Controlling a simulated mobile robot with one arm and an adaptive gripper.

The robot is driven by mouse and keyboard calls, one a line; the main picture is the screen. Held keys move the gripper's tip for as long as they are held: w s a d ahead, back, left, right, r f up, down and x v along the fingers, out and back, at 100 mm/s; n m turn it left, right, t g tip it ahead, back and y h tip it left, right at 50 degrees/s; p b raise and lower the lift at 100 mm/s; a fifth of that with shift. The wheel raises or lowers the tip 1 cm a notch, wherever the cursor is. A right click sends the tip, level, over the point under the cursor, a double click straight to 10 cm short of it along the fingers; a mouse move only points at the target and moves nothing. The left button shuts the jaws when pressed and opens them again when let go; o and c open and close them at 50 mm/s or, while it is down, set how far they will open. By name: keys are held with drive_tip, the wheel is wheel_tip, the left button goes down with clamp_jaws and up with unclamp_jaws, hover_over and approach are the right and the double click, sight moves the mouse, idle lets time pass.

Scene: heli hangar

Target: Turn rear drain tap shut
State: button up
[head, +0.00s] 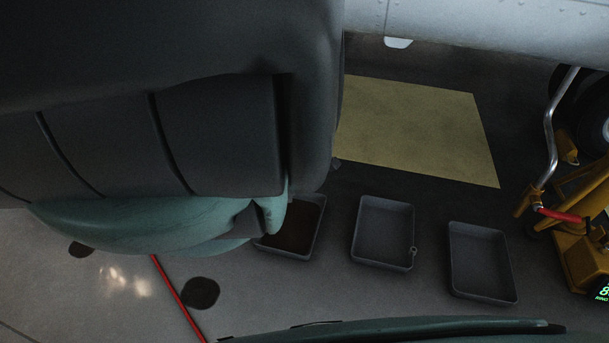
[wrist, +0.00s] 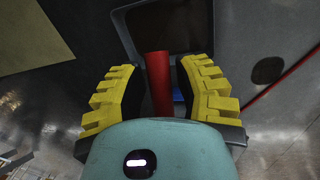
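In the wrist view, my gripper (wrist: 160,72) has its two yellow ribbed fingers spread apart. A red bar-like piece (wrist: 159,82) stands between them, with a gap on both sides; it looks like a tap handle, but its mounting is hidden. A small blue part (wrist: 179,96) shows beside it, close to the right finger. A dark tray (wrist: 126,38) lies beyond the fingertips. In the head view, my arm hides the gripper and the red piece. The left tray (head: 317,228), with dark brown contents, shows partly from behind my arm.
A middle grey tray (head: 361,225) and a right grey tray (head: 452,265) stand on the floor. A yellow floor patch (head: 415,125) lies behind them. A yellow wheeled machine (head: 575,250) stands at the right. A pale hull (head: 500,25) spans the top right. A red line (head: 178,298) crosses the floor.

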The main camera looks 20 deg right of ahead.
sight(308, 175)
clamp_jaws()
drive_tip(key=shift+r+h, duration=0.15)
drive_tip(key=shift+h, duration=0.15)
idle(0.5)
drive_tip(key=shift+d+r+g+h, duration=0.1)
drive_tip(key=shift+r+g+h, duration=0.25)
drive_tip(key=shift+g+h, duration=0.2)
drive_tip(key=shift+s+d+r+g+h+b, duration=0.15)
drive_tip(key=shift+r+g+h+b, duration=0.1)
drive_tip(key=shift+g+h+b, duration=0.3)
drive_tip(key=shift+r+n+g+h+b, duration=0.3)
drive_tip(key=shift+r+g+h+b, duration=0.3)
drive_tip(key=shift+r+h+b, duration=0.55)
drive_tip(key=shift+d+f, duration=0.1)
drive_tip(key=shift+o, duration=2)
unclamp_jaws()
drive_tip(key=shift+s, duration=0.1)
